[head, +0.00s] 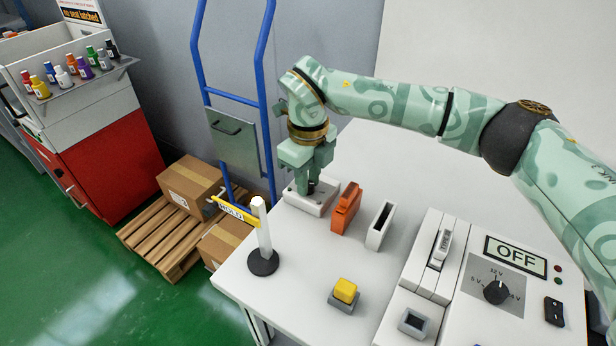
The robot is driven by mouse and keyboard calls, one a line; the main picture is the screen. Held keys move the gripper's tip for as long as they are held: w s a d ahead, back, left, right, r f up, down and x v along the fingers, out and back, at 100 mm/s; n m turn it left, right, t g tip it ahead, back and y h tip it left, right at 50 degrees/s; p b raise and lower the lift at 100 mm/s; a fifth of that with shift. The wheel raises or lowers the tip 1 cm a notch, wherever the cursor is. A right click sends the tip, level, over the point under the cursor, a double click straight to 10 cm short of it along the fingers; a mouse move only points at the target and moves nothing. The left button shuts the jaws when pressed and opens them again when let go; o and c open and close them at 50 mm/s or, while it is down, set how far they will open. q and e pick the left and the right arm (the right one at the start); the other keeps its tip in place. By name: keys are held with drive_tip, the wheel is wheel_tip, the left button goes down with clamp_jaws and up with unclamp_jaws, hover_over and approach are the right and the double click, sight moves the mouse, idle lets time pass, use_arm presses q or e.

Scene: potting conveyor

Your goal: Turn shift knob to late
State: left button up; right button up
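My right gripper (308,180) points straight down over a white box (305,204) on the back left of the table. Its fingertips are down at the box's top. A small dark part shows between or beside them and may be a knob, mostly hidden by the fingers. I cannot tell whether the fingers are closed on it. No "late" label can be read there. Another black round knob (496,292), with voltage marks around it, sits on a grey plate at the right, away from the gripper. My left gripper is not in view.
On the white table (285,260) are an orange block (345,207), a slotted white holder (380,226), a yellow button (345,290), a post with a yellow HOLD flag (262,235) and an OFF display (515,256). A blue hand truck (264,100) stands behind.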

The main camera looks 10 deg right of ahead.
clamp_jaws()
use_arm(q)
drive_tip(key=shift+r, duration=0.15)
use_arm(e)
drive_tip(key=shift+r, duration=0.1)
drive_tip(key=shift+r+n+p, duration=0.15)
drive_tip(key=shift+n+p, duration=0.65)
drive_tip(key=n+p, duration=0.2)
drive_tip(key=n, duration=0.1)
drive_tip(key=n+p, duration=0.1)
drive_tip(key=n, duration=0.3)
drive_tip(key=shift+p, duration=0.35)
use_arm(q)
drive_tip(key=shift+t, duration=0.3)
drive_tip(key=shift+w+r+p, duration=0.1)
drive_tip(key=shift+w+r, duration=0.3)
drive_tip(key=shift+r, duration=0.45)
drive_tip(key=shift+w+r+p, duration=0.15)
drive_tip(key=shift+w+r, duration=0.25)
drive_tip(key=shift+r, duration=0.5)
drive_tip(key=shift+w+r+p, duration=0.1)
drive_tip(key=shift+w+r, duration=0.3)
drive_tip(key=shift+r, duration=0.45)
use_arm(e)
drive_tip(key=shift+n, duration=1.5)
